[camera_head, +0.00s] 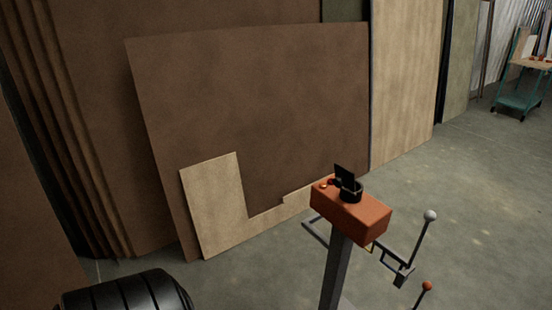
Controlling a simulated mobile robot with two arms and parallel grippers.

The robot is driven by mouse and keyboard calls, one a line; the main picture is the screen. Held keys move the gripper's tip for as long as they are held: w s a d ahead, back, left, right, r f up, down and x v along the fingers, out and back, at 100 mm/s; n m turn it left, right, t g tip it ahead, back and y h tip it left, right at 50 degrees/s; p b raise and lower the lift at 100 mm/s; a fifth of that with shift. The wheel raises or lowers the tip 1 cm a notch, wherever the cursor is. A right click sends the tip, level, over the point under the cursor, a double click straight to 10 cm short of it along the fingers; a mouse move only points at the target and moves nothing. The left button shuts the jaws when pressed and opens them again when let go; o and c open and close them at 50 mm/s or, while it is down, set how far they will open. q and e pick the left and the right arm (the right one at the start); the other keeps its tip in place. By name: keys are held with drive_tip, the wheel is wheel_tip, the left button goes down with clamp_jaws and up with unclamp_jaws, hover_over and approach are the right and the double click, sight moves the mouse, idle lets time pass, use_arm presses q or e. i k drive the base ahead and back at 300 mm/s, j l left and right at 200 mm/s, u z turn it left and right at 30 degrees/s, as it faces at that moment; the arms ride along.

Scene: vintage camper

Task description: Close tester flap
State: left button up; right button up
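The tester looks like an orange-red box (352,213) on top of a dark grey post (335,268), right of the middle in the head view. A black round fitting (352,194) sits on the box's top. A small black flap (344,174) stands up nearly vertical behind this fitting, so it appears open. A small orange knob shows beside it on the top left of the box. Neither of my grippers is in view, and nothing touches the flap.
A lever with a white ball (430,215) and one with an orange ball (426,286) stand to the right of the post. Large brown panels (260,110) lean behind. A teal cart (518,104) is at the far right. Grey floor (460,180) is clear between.

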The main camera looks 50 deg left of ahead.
sight(344, 178)
drive_tip(key=u, duration=1.15)
